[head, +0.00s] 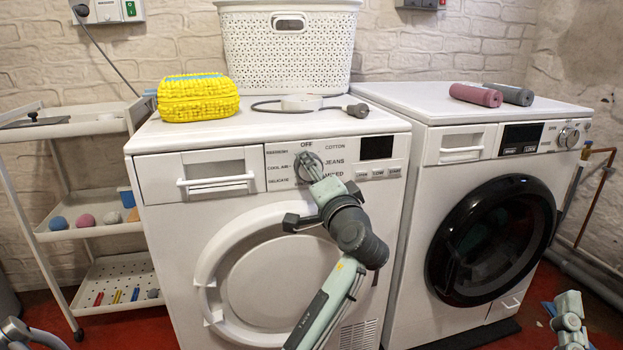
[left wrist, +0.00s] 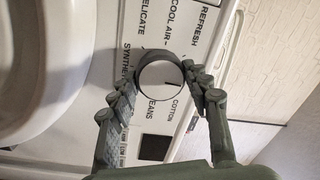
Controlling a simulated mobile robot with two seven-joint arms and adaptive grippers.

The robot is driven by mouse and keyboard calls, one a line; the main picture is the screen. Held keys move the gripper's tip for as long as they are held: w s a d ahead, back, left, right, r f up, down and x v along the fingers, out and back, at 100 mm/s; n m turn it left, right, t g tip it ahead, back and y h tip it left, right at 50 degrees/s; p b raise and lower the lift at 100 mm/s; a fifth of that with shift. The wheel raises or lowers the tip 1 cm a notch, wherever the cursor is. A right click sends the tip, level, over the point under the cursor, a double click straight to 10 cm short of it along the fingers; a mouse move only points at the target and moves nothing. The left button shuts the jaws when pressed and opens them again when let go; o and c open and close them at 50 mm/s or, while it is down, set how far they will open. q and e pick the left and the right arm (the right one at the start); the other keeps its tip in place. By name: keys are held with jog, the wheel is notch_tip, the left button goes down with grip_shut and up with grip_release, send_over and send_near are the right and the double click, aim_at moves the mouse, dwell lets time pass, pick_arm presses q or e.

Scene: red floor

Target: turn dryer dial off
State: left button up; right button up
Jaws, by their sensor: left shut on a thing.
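The white dryer (head: 250,270) stands at the left, with its round dial (head: 308,167) on the front panel under the OFF label (head: 306,145). My left gripper (head: 317,180) reaches up to the dial. In the left wrist view, the gripper's fingers (left wrist: 163,85) close on opposite sides of the dial (left wrist: 158,78). The dial's dark mark points to the right there, toward the finger, between the REFRESH and COTTON labels. That finger hides the OFF label. A pale green part of my right arm (head: 570,318) shows at the bottom right; its fingers cannot be made out.
A second washing machine (head: 410,240) stands close at the right. A white shelf cart (head: 85,230) stands at the left. Red floor shows below.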

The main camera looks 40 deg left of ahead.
pick_arm(q)
jog(key=shift+f+n, duration=0.1)
jog(key=shift+n, duration=0.2)
pick_arm(e)
jog(key=shift+s+d+r+t, duration=0.2)
jog(key=shift+r+t, duration=0.2)
pick_arm(q)
jog(key=o, duration=1.2)
jog(key=shift+c, duration=0.2)
jog(key=v, duration=0.7)
jog(key=shift+d, duration=0.2)
jog(key=shift+s, duration=0.15)
